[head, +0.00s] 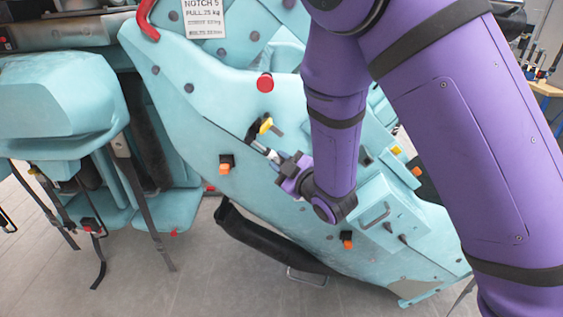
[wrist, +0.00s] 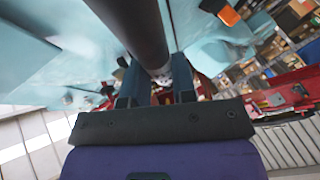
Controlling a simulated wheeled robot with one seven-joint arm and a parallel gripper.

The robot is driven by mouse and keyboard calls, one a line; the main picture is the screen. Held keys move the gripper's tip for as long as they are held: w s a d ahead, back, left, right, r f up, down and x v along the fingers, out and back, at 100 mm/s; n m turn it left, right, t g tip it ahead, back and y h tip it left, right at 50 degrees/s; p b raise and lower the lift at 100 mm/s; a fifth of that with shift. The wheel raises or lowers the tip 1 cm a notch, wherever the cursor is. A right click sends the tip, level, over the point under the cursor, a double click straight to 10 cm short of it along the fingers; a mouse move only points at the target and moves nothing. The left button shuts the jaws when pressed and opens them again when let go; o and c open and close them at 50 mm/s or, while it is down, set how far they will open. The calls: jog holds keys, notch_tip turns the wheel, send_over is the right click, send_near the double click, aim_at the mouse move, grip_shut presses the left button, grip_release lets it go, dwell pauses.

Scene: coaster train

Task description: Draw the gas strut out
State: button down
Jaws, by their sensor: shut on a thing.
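The gas strut shows in the wrist view as a thick dark cylinder (wrist: 132,22) with a short silvery part at its lower end. In the head view only a short silvery piece of the strut (head: 259,148) shows, against the turquoise car side panel (head: 190,120). My gripper (head: 274,156) reaches it from the lower right and is shut on it. In the wrist view the two dark fingers of my gripper (wrist: 157,75) stand on either side of the strut's lower end. A yellow piece (head: 266,126) sits just above the strut. The strut's far end is hidden.
A red knob (head: 265,83) and orange-and-black fittings (head: 225,165) stick out of the panel nearby. Turquoise seats (head: 60,100) with hanging straps stand at left. A black padded bar (head: 265,240) lies below. Grey floor is open at bottom left.

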jog(key=shift+s+a, duration=0.1)
jog(key=shift+s, duration=2.8)
